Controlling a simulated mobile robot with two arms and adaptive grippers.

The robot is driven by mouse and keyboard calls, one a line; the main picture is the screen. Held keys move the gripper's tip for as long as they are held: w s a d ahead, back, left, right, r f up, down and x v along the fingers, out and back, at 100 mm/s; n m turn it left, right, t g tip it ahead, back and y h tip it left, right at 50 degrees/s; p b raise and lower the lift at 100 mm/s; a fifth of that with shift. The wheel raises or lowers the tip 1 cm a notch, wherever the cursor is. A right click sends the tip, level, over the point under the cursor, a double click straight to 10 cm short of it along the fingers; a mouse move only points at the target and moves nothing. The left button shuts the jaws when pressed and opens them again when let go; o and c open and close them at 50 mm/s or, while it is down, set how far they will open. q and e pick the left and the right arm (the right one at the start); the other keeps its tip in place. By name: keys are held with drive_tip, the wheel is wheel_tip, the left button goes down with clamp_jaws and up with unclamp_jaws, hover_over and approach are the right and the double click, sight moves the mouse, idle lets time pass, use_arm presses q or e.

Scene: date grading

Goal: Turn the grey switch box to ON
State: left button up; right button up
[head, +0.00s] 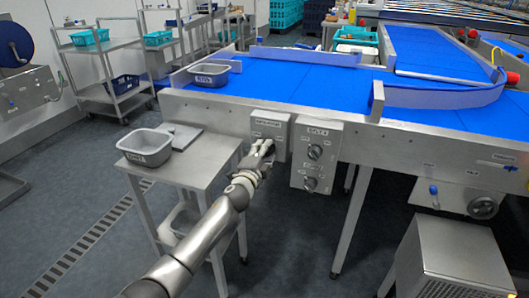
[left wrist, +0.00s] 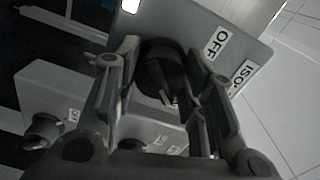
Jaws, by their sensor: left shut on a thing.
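The grey switch box (head: 271,124) is mounted on the front side of the conveyor, left of a second control box. In the left wrist view the switch box (left wrist: 192,22) carries an OFF label and a partly cut label starting "ISO". Its dark rotary knob (left wrist: 158,66) sits between my fingers, with its handle slanting in the picture. My left gripper (head: 264,147) reaches the box from below, and in the left wrist view the gripper (left wrist: 160,82) is shut on the knob. Any ON label is not readable. My right gripper is not in view.
The second box (head: 325,132) with two knobs is close on the right. A steel side table (head: 190,173) with a grey tub (head: 146,157) stands at the left. Another tub (head: 208,80) is on the blue conveyor (head: 290,91). A steel cabinet (head: 455,255) stands at the lower right.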

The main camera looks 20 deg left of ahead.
use_arm(q)
drive_tip(key=shift+a+f+m, duration=0.1)
drive_tip(key=shift+m, duration=0.2)
drive_tip(key=o, duration=1)
drive_tip(key=shift+c, duration=0.2)
drive_tip(key=shift+o, duration=0.3)
drive_tip(key=s, duration=1.2)
drive_tip(key=shift+a, duration=0.2)
